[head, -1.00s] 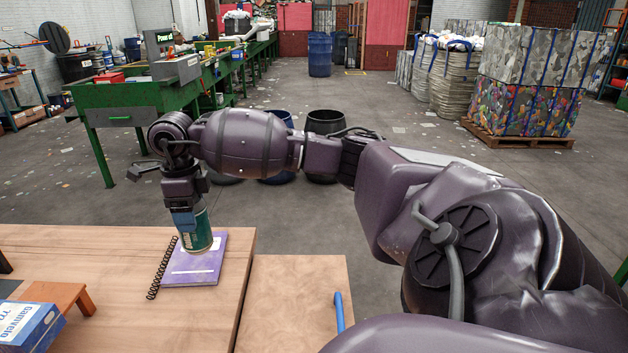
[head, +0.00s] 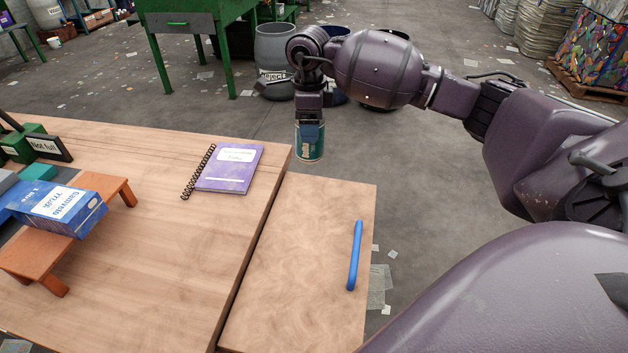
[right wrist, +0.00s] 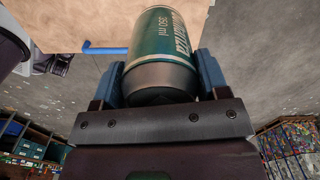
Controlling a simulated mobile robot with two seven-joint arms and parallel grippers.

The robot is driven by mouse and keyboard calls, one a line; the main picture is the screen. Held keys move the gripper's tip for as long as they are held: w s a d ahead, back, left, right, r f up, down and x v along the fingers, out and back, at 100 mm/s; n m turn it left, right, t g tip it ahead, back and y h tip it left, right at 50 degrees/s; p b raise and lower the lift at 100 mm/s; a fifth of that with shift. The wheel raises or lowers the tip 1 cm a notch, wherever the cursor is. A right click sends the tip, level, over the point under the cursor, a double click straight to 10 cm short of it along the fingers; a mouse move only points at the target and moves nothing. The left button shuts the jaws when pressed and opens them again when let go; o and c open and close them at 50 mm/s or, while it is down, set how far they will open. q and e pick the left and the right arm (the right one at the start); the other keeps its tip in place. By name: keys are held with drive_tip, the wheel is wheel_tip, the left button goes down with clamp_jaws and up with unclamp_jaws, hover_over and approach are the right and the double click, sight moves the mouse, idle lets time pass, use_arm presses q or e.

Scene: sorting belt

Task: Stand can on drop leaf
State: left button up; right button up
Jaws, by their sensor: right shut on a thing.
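My right gripper (head: 310,128) is shut on a green can (head: 309,150), which hangs upright. In the head view the can appears at the far end of the drop leaf (head: 300,240), by the corner of the main table; its lower end shows clear of the wood. In the right wrist view the can (right wrist: 161,55) sits between the two blue fingers (right wrist: 161,78), with white lettering on its side. The drop leaf is a pale wooden flap, level beside the table. My left gripper is not in view.
A blue bar-shaped thing (head: 354,255) lies on the leaf's right side. A purple spiral notebook (head: 229,168) lies on the table (head: 150,250). At the left, a blue box (head: 58,208) rests on a small wooden stand (head: 120,190). The leaf's middle is clear.

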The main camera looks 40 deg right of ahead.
sight(311, 145)
wheel_tip(311, 145, down, 17)
drive_tip(key=shift+r+b, duration=0.2)
drive_tip(key=shift+b, duration=0.85)
drive_tip(key=shift+d+f, duration=0.1)
drive_tip(key=shift+f, duration=0.1)
drive_tip(key=shift+r, duration=0.1)
drive_tip(key=o, duration=0.9)
wheel_tip(311, 145, up, 11)
drive_tip(key=shift+p, duration=0.8)
drive_tip(key=shift+r, duration=0.5)
